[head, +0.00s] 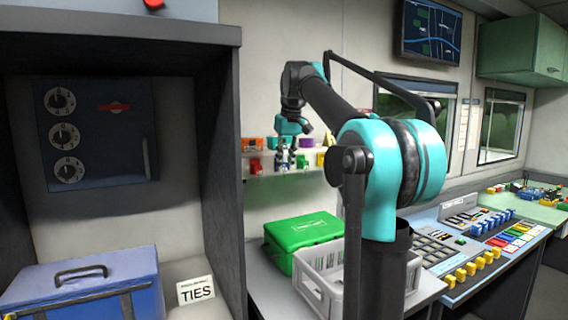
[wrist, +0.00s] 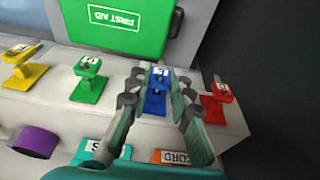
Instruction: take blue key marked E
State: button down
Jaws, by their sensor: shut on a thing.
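The blue key (wrist: 156,100) stands on the pale shelf in the wrist view, between a green key and a red key. It has a white label on top, whose letter I cannot read for certain. My gripper (wrist: 159,76) has one finger on each side of the blue key and is shut on it. The key seems to be still at shelf level. In the head view my gripper (head: 287,154) reaches down at the back-wall shelf, and the blue key (head: 281,168) shows small under it.
A red key (wrist: 215,105) stands close to the right finger; a green key (wrist: 88,80) and yellow key (wrist: 22,70) stand left. A purple bin (wrist: 36,141) is nearby. A green first aid box (head: 305,230) and grey crate (head: 322,278) sit below the shelf (head: 262,181).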

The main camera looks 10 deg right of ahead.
jog(key=shift+s+d, duration=0.1)
jog(key=shift+s, duration=0.15)
jog(key=shift+s+d, duration=0.1)
jog(key=shift+s, duration=0.25)
jog(key=shift+s+d, duration=0.15)
jog(key=shift+s, duration=0.3)
jog(key=shift+s+d+r, duration=0.3)
jog(key=shift+s+r, duration=0.5)
jog(key=shift+s, duration=0.15)
jog(key=shift+s+d+r, duration=0.3)
jog(key=shift+s+r, duration=0.45)
jog(key=shift+s, duration=0.2)
